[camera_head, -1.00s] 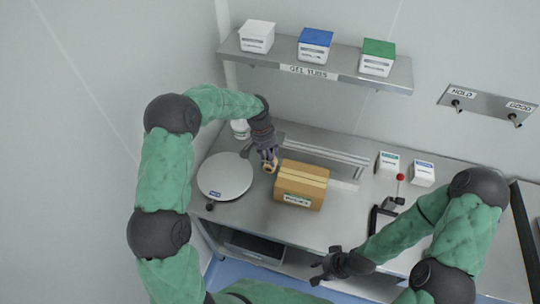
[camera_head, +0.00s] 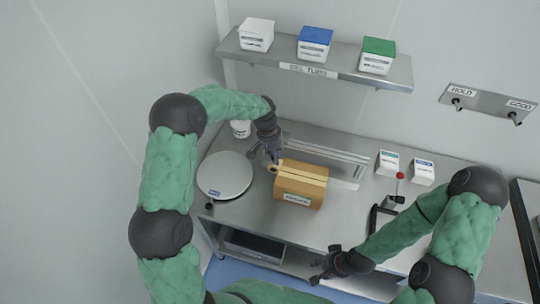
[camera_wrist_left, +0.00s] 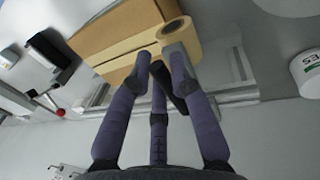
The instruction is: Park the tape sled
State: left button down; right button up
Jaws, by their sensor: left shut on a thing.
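The tape sled, a grey piece with a tan tape roll (camera_wrist_left: 174,30), is at my left gripper (camera_wrist_left: 160,72) in the left wrist view. My left gripper is shut on the sled, just behind the roll. In the head view my left gripper (camera_head: 268,156) is at the left end of a brown carton (camera_head: 300,184), with the tan roll (camera_head: 272,169) beside the carton's edge. A pale tape strip runs along the carton top. The fingers hide much of the sled. My right gripper (camera_head: 334,266) hangs at the table's front edge, apart from everything; its finger gap is unclear.
A round scale (camera_head: 224,176) stands left of the carton. A metal rail (camera_head: 325,158) lies behind it. A white tub (camera_head: 240,128) is at the back left. Two small white boxes (camera_head: 388,163) and a red-knobbed lever (camera_head: 400,176) stand to the right. A shelf with tubs (camera_head: 340,78) hangs above.

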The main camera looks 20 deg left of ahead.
pick_arm(q)
jog(key=s+d+b, duration=0.1)
jog(key=d+b, duration=0.2)
jog(key=d, duration=2.5)
jog(key=shift+d, duration=0.1)
jog(key=c, duration=1.1)
grip_release()
jog(key=shift+d, duration=0.2)
notch_tip(320, 180, up, 12)
jog(key=a, duration=0.2)
jog(key=shift+a, duration=0.2)
jog(key=shift+w+f, duration=0.1)
jog(key=shift+f, duration=0.05)
